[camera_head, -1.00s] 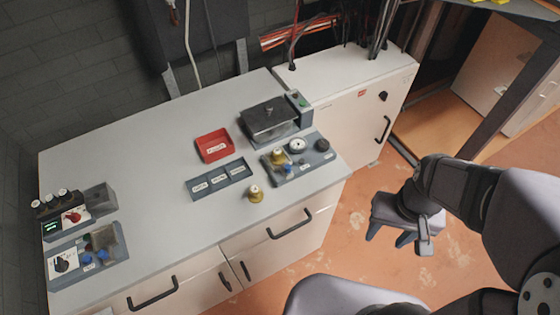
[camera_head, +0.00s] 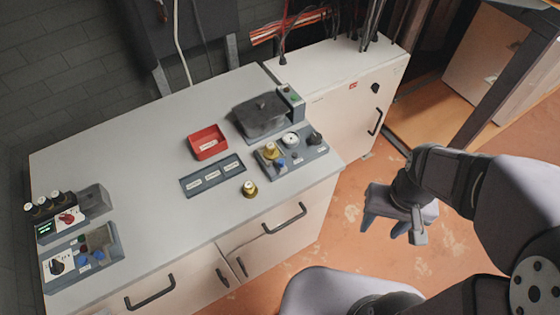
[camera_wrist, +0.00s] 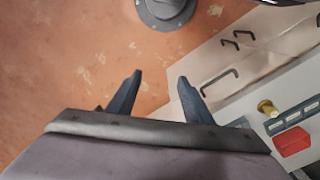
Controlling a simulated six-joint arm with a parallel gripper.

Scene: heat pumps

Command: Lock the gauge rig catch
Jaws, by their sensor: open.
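A grey rig plate (camera_head: 312,153) on the right of the worktop carries a white round gauge (camera_head: 290,140), a brass fitting (camera_head: 270,151), a blue knob (camera_head: 280,162) and a black knob (camera_head: 314,138). Its labels are too small to read. I cannot make out which part is the catch or how it stands. My gripper (camera_head: 385,230) is open and empty. It hangs over the orange floor, right of the bench and well apart from the rig. In the wrist view its two fingers (camera_wrist: 160,78) stand apart with only floor between them.
A red tray (camera_head: 208,142), a three-part labelled tray (camera_head: 212,177) and a loose brass fitting (camera_head: 249,189) lie left of the rig. A dark lidded box (camera_head: 262,115) stands behind it. Control units (camera_head: 62,222) stand at the far left. The worktop's middle is clear.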

